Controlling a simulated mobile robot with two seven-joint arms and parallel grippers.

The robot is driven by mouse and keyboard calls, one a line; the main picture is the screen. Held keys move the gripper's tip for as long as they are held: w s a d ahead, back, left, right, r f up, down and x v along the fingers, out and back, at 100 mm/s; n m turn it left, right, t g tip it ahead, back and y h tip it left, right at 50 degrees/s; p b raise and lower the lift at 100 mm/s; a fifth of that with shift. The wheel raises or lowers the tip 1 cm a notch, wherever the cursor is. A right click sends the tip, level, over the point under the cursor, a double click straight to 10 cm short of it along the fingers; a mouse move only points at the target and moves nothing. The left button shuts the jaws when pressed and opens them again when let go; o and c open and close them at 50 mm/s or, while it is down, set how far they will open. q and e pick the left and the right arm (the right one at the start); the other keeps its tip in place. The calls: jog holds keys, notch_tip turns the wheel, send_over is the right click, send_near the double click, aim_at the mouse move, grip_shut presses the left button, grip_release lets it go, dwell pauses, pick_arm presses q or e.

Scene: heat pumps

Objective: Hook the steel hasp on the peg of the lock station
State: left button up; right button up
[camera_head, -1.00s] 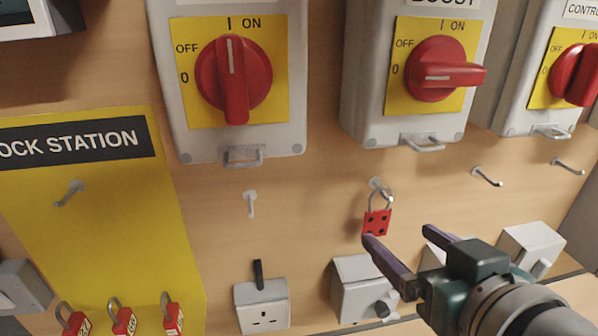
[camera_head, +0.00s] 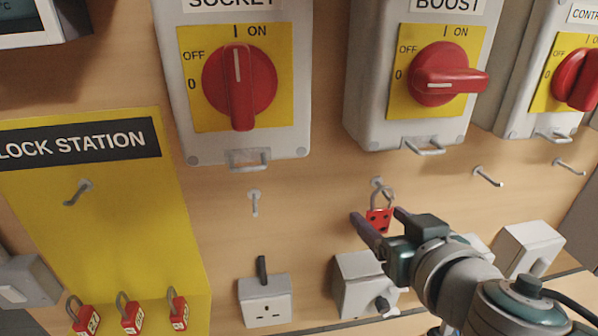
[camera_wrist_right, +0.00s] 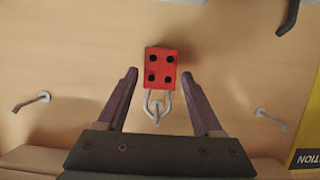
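The hasp (camera_head: 379,219), a red body with several dark holes and a steel loop, hangs from a peg (camera_head: 377,183) below the BOOST switch. In the right wrist view the hasp (camera_wrist_right: 161,67) lies between the two fingers, with visible gaps on both sides. My right gripper (camera_head: 379,215) is open around the hasp, not closed on it. The lock station (camera_head: 140,210) is a yellow panel at the left with a bare peg (camera_head: 78,192). My left gripper is out of view.
Several red padlocks (camera_head: 130,316) hang along the panel's lower part. Bare pegs (camera_head: 254,202) stick out under the other switches. A socket (camera_head: 265,300) and grey boxes (camera_head: 362,285) sit below. The wall between panel and hasp is mostly clear.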

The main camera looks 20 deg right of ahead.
aim_at(379, 217)
grip_shut()
dwell(0.3)
jog(key=shift+r, duration=0.1)
jog(key=shift+r+p, duration=0.5)
jog(key=shift+s+a, duration=0.15)
jog(key=shift+s, duration=0.5)
jog(key=shift+v, duration=0.8)
jog(key=shift+s+a+f+b, duration=0.1)
jog(key=shift+s+f+b, duration=0.05)
jog(key=shift+f+b, duration=0.15)
